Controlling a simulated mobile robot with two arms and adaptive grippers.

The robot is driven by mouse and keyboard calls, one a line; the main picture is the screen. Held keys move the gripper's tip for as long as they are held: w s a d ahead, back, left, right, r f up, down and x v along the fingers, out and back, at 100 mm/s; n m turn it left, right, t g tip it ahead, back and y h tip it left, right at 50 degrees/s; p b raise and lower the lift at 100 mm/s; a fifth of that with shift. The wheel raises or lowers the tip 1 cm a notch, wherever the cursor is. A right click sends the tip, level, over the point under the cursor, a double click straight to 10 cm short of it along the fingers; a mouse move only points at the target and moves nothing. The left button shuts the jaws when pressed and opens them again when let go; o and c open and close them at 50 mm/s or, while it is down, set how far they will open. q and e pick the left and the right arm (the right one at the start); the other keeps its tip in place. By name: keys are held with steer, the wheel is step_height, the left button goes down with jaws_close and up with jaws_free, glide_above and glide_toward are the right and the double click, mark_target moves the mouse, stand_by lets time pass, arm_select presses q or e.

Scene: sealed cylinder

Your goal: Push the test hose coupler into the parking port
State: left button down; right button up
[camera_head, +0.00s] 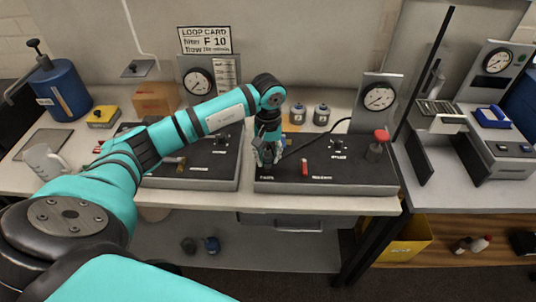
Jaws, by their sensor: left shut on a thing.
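My left gripper (267,156) points down over the left end of the right-hand black test panel (345,172) on the bench. It is shut on the test hose coupler, which is mostly hidden by the fingers. A black hose (318,135) curves from beside the gripper up toward the gauge stand (378,97). The parking port cannot be made out; the gripper covers that corner of the panel. I cannot tell whether the coupler touches the panel. My right gripper is not in view.
The panel carries a red lever (305,167) and a red-topped knob (381,135). A second panel (215,165) lies to the left under my arm. Two small jars (321,115) stand behind. A blue canister (61,90) and a clear jug (45,161) stand at the left.

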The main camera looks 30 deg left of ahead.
mark_target(268, 150)
arm_select(q)
steer(key=shift+b, duration=0.3)
stand_by(0.6)
steer(key=shift+b, duration=0.6)
stand_by(1.0)
steer(key=shift+f+b, duration=0.6)
steer(key=c, duration=1)
jaws_free()
steer(key=shift+o, duration=0.2)
step_height(268, 150, up, 12)
steer(key=shift+r, duration=0.1)
